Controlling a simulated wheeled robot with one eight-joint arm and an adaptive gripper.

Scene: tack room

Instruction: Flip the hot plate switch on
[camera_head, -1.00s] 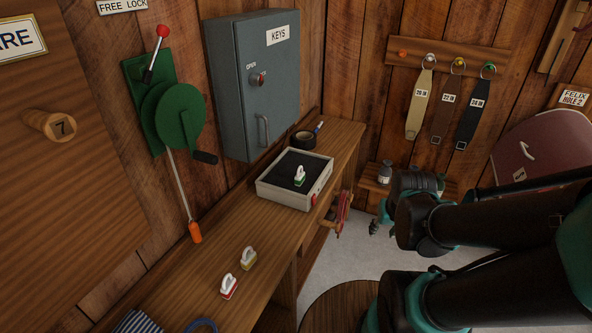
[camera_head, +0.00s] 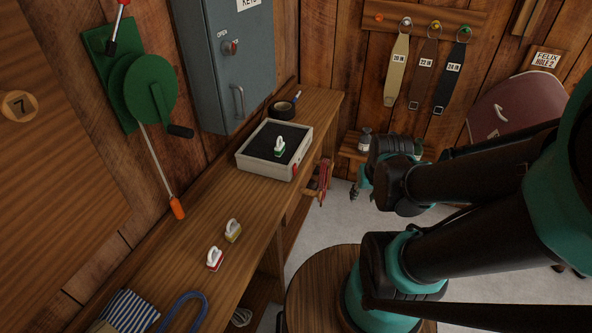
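A pale box with a black top (camera_head: 241,160), which looks like the hot plate, sits on the wooden bench below the grey cabinet. A small red part, likely its switch (camera_head: 295,170), shows at the right of its front side; its position is too small to read. A white-handled piece with a green base (camera_head: 280,146) stands on the black top. My gripper (camera_head: 354,194) hangs right of the box and beyond the bench edge, apart from both. It is small, dark and partly hidden by my arm, so its opening cannot be read.
Two white-handled pieces, one yellow-based (camera_head: 233,231) and one red-based (camera_head: 214,258), stand on the nearer bench (camera_head: 190,231). A black tape roll (camera_head: 281,109) lies behind the box. A green crank winch (camera_head: 150,88) juts from the wall. A round wooden top (camera_head: 312,285) stands below my arm.

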